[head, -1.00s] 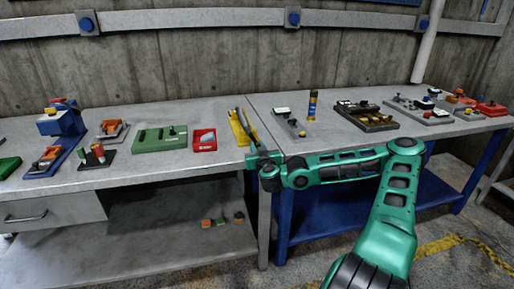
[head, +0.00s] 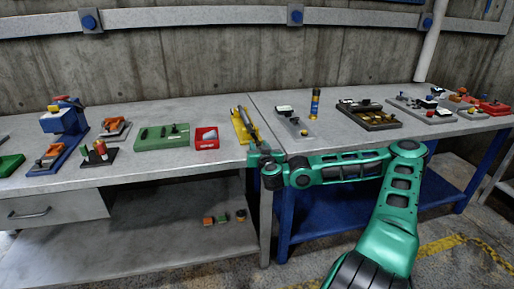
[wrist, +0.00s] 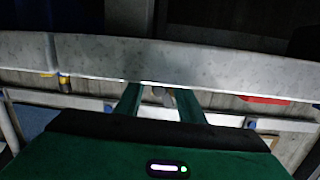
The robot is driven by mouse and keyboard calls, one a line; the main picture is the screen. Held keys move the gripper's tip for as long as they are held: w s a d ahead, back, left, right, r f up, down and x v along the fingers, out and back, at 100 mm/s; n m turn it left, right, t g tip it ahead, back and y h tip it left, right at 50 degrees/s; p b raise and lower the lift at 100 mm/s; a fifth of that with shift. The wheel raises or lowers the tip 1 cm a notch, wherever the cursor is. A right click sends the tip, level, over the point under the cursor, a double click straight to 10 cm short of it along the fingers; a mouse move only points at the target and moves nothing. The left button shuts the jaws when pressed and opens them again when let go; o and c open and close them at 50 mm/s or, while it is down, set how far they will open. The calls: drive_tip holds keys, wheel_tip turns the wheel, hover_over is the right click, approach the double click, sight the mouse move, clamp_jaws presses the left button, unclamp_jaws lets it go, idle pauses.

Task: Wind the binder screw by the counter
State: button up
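I cannot tell for certain which small device carries the binder screw or which is the counter. A yellow device with a long dark bar (head: 240,127) sits at the right end of the left bench, just behind my gripper (head: 265,160). My gripper is at the bench's front edge, and its fingers are hard to make out in the head view. In the wrist view my gripper (wrist: 156,94) shows two green fingers spread apart with nothing clearly held between them. A blue press-like device with a red top (head: 62,121) stands further left on the bench.
A red box (head: 206,141), a green block (head: 160,137) and small orange-topped devices (head: 115,127) stand on the left bench (head: 120,172). The right bench holds a yellow-black tube (head: 315,103) and a dark tray (head: 368,124). Small blocks (head: 222,220) lie on the lower shelf.

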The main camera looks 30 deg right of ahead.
drive_tip(key=shift+a, duration=0.1)
drive_tip(key=v, duration=1)
drive_tip(key=shift+s, duration=0.35)
drive_tip(key=shift+c, duration=0.3)
